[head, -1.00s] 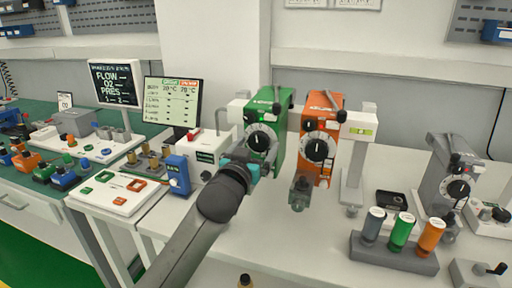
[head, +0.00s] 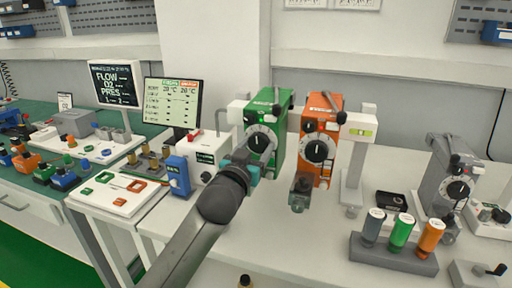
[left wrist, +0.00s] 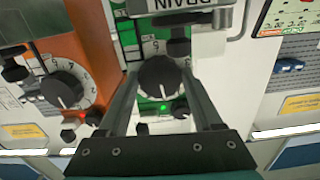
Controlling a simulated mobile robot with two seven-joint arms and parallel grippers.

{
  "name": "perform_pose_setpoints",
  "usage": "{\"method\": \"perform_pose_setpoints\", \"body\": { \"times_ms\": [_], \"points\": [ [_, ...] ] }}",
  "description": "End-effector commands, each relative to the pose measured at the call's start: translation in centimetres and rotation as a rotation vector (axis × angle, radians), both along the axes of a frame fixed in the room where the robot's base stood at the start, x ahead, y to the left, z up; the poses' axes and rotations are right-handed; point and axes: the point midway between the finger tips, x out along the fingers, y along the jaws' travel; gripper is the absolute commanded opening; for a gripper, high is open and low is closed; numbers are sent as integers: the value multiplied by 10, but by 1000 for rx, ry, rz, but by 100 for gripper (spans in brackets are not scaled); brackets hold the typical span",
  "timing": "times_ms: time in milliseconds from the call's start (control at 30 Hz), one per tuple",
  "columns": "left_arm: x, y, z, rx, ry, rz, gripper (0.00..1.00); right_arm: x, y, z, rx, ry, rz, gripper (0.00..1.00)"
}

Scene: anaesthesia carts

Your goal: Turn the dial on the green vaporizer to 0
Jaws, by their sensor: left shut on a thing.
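The green vaporizer (head: 273,108) hangs left of the orange one on the back bar. Its round black dial (head: 260,142) sits in a pale scale ring on the front face. My left gripper (head: 248,160) reaches up to it from the lower left. In the left wrist view, which looks upside down, the dial (left wrist: 160,77) lies between the two fingers of my left gripper (left wrist: 163,75), which is shut on it. A white pointer line shows on the knob, and a small green light is beside it. The fingers cover parts of the scale, and I cannot read the setting. My right gripper is out of view.
The orange vaporizer (head: 322,110) with its own dial stands close at the right. A blue device (head: 179,176) and a white box (head: 203,157) stand left of my arm. A grey rack (head: 394,254) of coloured bottles is at the front right. The bench front is mostly clear.

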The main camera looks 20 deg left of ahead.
Motion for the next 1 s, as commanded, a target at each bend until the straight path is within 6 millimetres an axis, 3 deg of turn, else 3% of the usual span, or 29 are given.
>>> {"method": "perform_pose_setpoints", "body": {
  "times_ms": [167, 433, 467, 733, 1000],
  "points": [
    [0, 0, 1, 97, 1, 4, 11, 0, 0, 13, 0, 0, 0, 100],
    [0, 0, -1, 114, -2, 4, 11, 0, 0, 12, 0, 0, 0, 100],
    [0, 0, -1, 114, -2, 4, 68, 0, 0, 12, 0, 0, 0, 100],
    [0, 0, 0, 113, -3, 5, 97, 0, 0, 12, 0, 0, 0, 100],
    [-1, 0, 0, 113, -3, 5, 97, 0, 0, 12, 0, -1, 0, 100]
  ]
}}
